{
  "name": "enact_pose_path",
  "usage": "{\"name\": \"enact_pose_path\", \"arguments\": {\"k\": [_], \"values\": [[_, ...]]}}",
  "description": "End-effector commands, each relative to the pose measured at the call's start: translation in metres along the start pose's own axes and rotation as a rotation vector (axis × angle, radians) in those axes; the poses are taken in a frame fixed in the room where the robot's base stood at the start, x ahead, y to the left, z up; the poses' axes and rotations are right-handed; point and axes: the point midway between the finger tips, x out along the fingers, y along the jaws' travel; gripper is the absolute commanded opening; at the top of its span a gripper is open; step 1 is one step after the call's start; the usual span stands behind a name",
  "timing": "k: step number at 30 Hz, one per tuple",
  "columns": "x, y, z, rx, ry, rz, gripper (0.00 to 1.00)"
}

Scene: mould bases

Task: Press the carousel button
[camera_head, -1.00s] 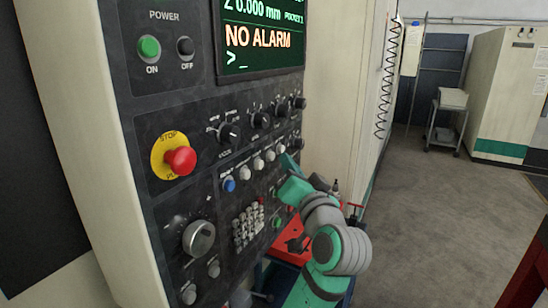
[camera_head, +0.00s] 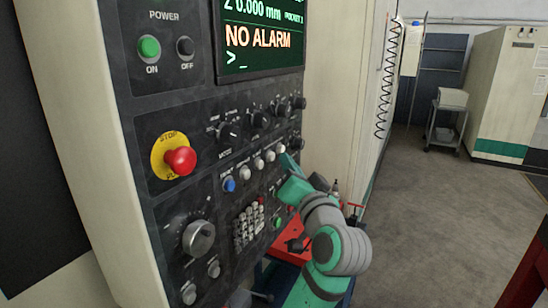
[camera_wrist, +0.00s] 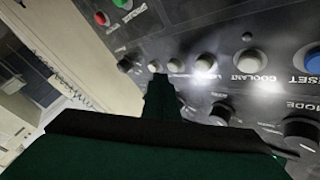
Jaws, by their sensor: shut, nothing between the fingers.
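A row of white round buttons runs along the dark control panel (camera_head: 205,160), right of a blue button (camera_head: 229,184). The carousel label is not readable; the likely buttons are the far white ones, one (camera_head: 281,148) in the head view and two in the wrist view, here (camera_wrist: 174,65) and here (camera_wrist: 153,66). My gripper (camera_head: 285,159) is shut and empty, its tip at the far end of the row. In the wrist view my gripper (camera_wrist: 160,80) points at these two buttons and overlaps their lower edges. Whether it touches one is unclear.
A red stop button (camera_head: 180,160) on a yellow plate and several dark knobs (camera_head: 229,133) stick out of the panel. A keypad (camera_head: 249,226) lies below the row. The screen (camera_head: 260,38) reads NO ALARM. Open floor (camera_head: 440,220) lies to the right.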

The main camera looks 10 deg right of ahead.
Motion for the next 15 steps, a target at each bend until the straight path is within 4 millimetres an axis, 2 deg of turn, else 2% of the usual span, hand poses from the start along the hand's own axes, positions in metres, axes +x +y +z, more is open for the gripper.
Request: {"name": "enact_pose_path", "arguments": {"k": [15], "values": [[0.0041, -0.0027, 0.0029, 0.000, 0.000, 0.000, 0.00]]}}
